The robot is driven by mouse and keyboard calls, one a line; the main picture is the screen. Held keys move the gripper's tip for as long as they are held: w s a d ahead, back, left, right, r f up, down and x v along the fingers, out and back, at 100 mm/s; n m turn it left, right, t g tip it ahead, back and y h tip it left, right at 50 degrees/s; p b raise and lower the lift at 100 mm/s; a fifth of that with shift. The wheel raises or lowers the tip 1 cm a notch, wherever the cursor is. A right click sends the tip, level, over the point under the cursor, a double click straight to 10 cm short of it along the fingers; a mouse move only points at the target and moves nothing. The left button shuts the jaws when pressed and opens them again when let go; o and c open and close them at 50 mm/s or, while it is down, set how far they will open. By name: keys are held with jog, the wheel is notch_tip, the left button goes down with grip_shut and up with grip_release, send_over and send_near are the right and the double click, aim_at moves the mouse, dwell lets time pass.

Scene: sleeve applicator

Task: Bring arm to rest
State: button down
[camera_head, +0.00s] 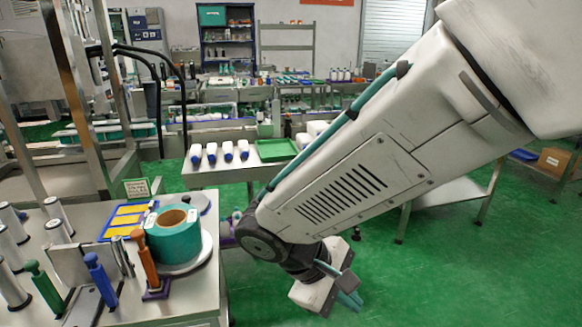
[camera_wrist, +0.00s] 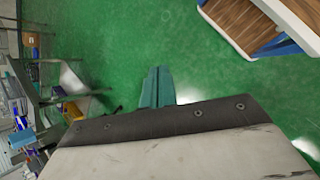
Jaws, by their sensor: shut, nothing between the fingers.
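My arm (camera_head: 345,180) reaches in from the upper right of the head view and slopes down to the left. My gripper (camera_head: 350,300) hangs low at its end, over the green floor, to the right of the near table and apart from it. In the wrist view my gripper's teal fingers (camera_wrist: 157,88) are together, with nothing between them, pointing over bare green floor.
The near table (camera_head: 205,300) holds a teal roll (camera_head: 173,238), several coloured-handled tools and metal cylinders. A farther table (camera_head: 235,170) carries white bottles and a green tray (camera_head: 277,150). A wooden-topped item (camera_wrist: 240,22) shows in the wrist view. Floor right of my gripper is clear.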

jog(key=s+d+r+m+y, duration=0.3)
jog(key=s+d+r+m, duration=0.1)
jog(key=d, duration=0.4)
jog(key=s+d+r+m+t+y, duration=0.1)
jog(key=s+d+r+m+y, duration=0.3)
jog(key=d, duration=0.5)
notch_tip(320, 180, up, 3)
jog(key=shift+s+f+m, duration=0.15)
jog(key=shift+s+m, duration=0.5)
jog(key=shift+m, duration=0.55)
